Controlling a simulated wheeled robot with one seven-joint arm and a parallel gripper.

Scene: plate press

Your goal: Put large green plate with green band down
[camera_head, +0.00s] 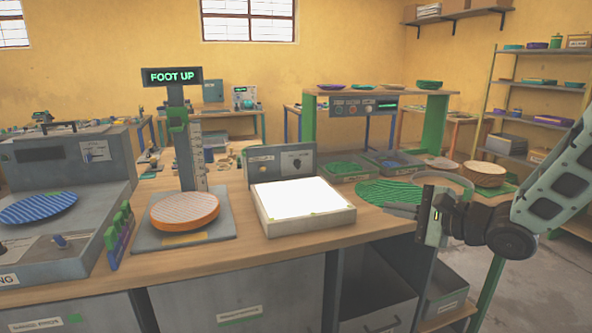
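A large green striped plate (388,191) lies flat at the right end of the workbench. Its height above the bench top is hard to tell, and I cannot make out a separate band on it. My gripper (394,210) comes in from the right, with its fingers pointing left at the plate's near right edge. The fingers overlap the rim in the picture. I cannot tell whether they are closed on the rim or only in front of it.
Left of the plate is a lit white panel box (301,201). Further left, an orange-rimmed plate (185,211) sits on the gauge stand under a "FOOT UP" sign (173,77). A blue plate (38,208) lies on the far-left machine. Behind the green plate are a tray (341,171) and stacked brown dishes (483,173).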

